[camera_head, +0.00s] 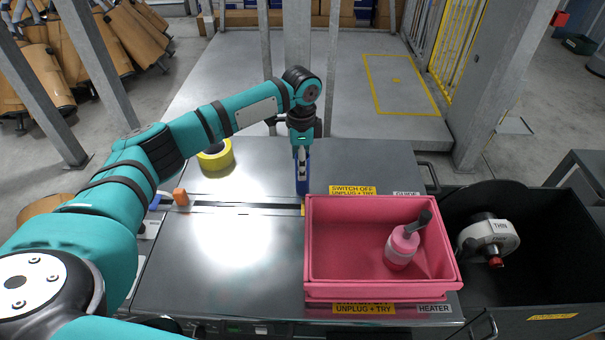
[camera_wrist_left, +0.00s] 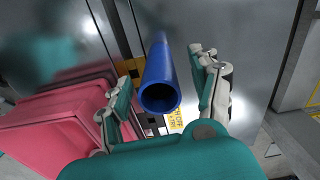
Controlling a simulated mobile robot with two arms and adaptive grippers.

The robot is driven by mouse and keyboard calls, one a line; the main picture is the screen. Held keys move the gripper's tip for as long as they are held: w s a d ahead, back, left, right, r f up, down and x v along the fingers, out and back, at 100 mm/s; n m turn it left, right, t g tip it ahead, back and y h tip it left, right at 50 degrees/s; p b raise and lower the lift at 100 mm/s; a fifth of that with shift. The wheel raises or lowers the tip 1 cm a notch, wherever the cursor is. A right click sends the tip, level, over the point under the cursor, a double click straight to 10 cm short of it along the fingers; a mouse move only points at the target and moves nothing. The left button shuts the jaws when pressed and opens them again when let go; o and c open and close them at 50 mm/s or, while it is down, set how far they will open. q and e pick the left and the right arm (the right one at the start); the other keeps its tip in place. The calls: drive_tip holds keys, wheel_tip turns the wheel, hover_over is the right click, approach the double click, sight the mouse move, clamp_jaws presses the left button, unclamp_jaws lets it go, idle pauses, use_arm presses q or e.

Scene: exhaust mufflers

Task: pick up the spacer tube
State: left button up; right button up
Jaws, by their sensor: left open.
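The blue spacer tube (camera_head: 303,180) stands roughly upright on the metal table, just behind the pink bin's left back corner. In the left wrist view the tube (camera_wrist_left: 160,75) shows its open round end toward the camera. My left gripper (camera_head: 301,152) is above the tube, pointing down. In the left wrist view its two fingers (camera_wrist_left: 163,100) are spread on either side of the tube, with visible gaps. The tube's lower end is hard to make out. My right gripper is not in view.
The pink bin (camera_head: 313,283) holds a pink bottle (camera_head: 401,247). A black bin (camera_head: 575,240) with a white "THIN" tape dispenser (camera_head: 488,238) is at right. A yellow tape roll (camera_head: 215,155) and an orange piece (camera_head: 180,196) are left. The table's left middle (camera_head: 225,270) is clear.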

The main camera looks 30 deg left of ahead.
use_arm(q)
wheel_tip(320, 180, down, 3)
drive_tip(key=shift+d+r, duration=0.1)
drive_tip(key=shift+d, duration=0.05)
drive_tip(key=shift+f, duration=0.55)
drive_tip(key=c, duration=0.6)
clamp_jaws()
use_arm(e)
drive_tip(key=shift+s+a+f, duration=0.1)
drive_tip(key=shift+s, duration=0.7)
